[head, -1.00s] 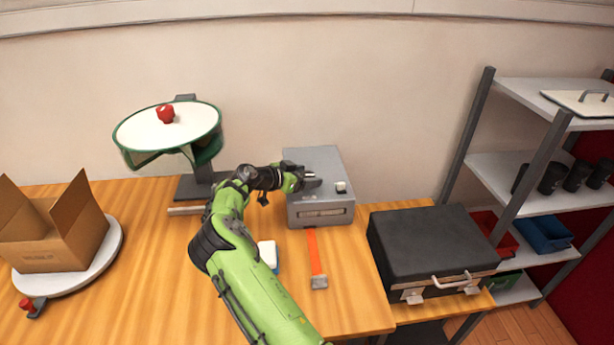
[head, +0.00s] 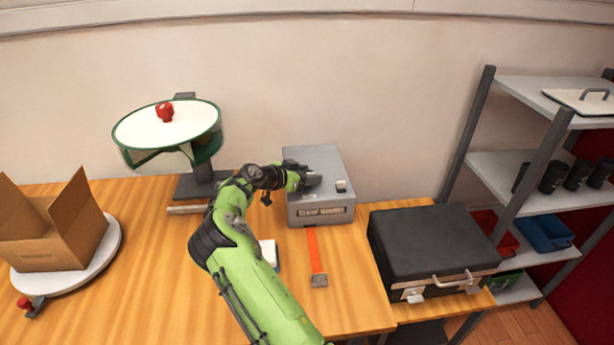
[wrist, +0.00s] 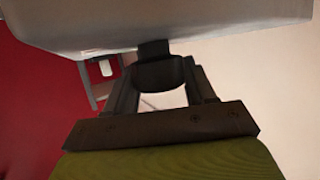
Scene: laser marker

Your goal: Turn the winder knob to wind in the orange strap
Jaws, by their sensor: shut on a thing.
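The grey winder box (head: 302,207) stands at the back of the wooden table. The orange strap (head: 314,250) comes from its front side and lies towards me, with a grey end piece (head: 319,281). My gripper (head: 312,181) is at the top of the box, left of a small switch (head: 341,186). In the wrist view my gripper (wrist: 162,92) is shut on the dark winder knob (wrist: 160,76), which sticks out from the pale grey box face (wrist: 190,28). In the head view my gripper hides the knob.
A green-rimmed white drum (head: 140,131) with a red knob (head: 165,111) stands left of the box. A cardboard box (head: 50,248) sits on a turntable (head: 98,258) at far left. A black case (head: 430,250) is at right, beside shelves (head: 520,172).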

